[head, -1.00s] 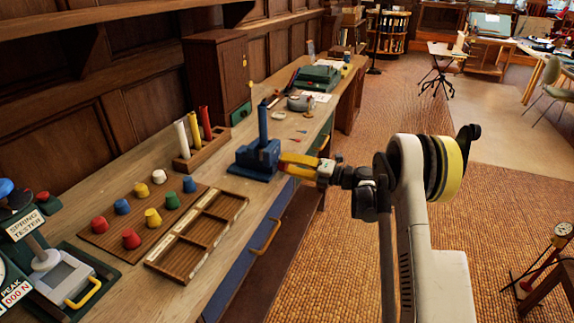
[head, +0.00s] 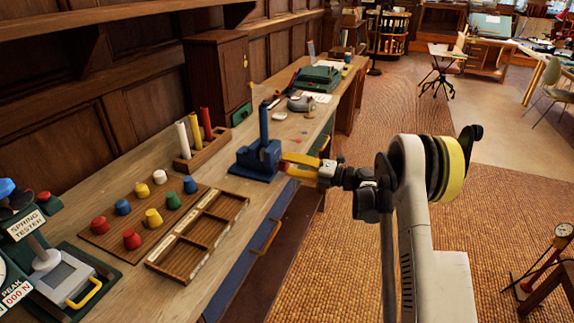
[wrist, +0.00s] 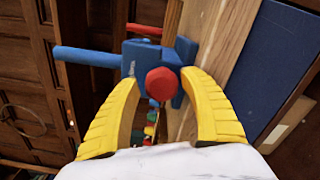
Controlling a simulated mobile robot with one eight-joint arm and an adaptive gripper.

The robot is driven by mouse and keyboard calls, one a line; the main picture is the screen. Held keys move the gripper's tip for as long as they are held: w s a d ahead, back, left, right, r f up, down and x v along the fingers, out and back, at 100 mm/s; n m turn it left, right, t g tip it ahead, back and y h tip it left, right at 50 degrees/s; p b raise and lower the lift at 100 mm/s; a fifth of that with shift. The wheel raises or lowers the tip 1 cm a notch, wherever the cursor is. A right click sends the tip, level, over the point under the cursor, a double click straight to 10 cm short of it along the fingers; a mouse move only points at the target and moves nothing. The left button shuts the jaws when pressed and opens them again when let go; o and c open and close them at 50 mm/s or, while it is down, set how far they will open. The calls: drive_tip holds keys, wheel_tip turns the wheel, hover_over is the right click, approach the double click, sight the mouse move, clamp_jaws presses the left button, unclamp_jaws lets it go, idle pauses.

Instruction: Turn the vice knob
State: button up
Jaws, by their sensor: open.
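A blue vice (head: 257,160) with a tall blue post stands at the front edge of the wooden bench. In the wrist view the vice (wrist: 134,58) shows its red knob (wrist: 162,83) facing me. My gripper (head: 285,162) has yellow fingers and reaches in from the right at the vice. In the wrist view my gripper (wrist: 163,92) is open, with one finger on each side of the red knob. I cannot tell whether either finger touches it.
A board with coloured knobs (head: 105,234) and a divided wooden tray (head: 153,264) are on the bench left of the vice. A rack of coloured tubes (head: 183,165) stands behind. A spring tester (head: 30,228) is at far left. The floor right of the bench is open.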

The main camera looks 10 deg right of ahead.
drive_tip(key=v, duration=0.7)
drive_tip(key=shift+s+d, duration=0.2)
drive_tip(key=shift+d, duration=0.1)
